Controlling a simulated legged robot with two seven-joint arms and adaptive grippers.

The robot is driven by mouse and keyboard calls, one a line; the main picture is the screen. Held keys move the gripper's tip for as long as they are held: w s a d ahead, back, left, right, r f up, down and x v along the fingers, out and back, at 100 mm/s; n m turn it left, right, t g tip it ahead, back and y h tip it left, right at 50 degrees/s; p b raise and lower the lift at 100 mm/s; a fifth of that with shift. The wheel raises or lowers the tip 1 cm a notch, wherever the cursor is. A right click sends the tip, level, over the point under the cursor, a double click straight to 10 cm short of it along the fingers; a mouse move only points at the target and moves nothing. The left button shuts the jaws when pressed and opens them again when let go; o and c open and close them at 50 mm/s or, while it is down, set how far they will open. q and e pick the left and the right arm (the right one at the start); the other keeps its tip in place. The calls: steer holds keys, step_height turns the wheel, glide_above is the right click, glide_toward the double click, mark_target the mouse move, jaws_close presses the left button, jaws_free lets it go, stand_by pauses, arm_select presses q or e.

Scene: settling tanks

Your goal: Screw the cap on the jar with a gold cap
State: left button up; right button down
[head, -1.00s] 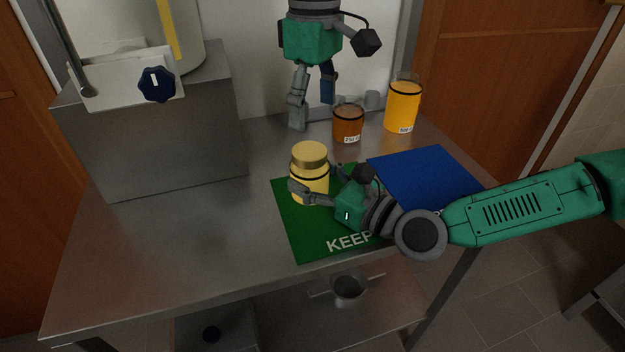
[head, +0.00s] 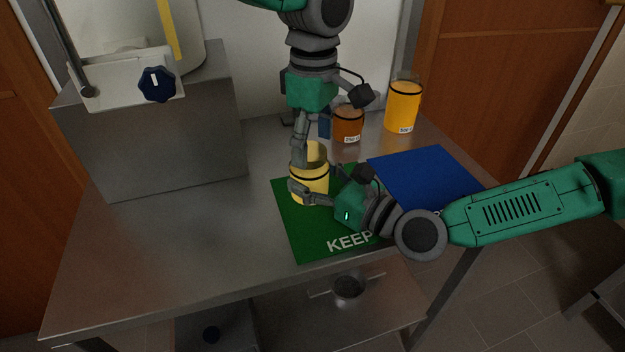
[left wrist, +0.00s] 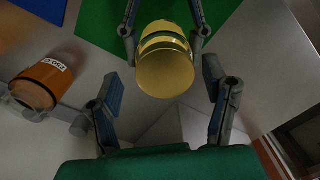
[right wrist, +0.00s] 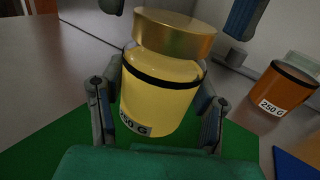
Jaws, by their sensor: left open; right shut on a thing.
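The jar with a gold cap (head: 312,186) stands upright on the green mat, holding yellow contents. My right gripper (head: 308,194) is shut on its body from the right side; in the right wrist view the jar (right wrist: 158,97) sits between its fingers. The gold cap (right wrist: 174,36) rests on top of the jar; I cannot tell how tightly. It shows large in the left wrist view (left wrist: 165,70). My left gripper (head: 309,158) points down from above, open, with its fingers around the cap's sides and partly hiding it in the head view.
The green mat (head: 294,238) reads "KEEP", and a blue mat (head: 425,178) lies to its right. An orange-brown jar (head: 348,124) and a taller yellow-orange jar (head: 402,107) stand behind. A metal box with a dark knob (head: 157,84) is at left. The front-left tabletop is clear.

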arm_select(q)
steer(key=shift+f, duration=0.65)
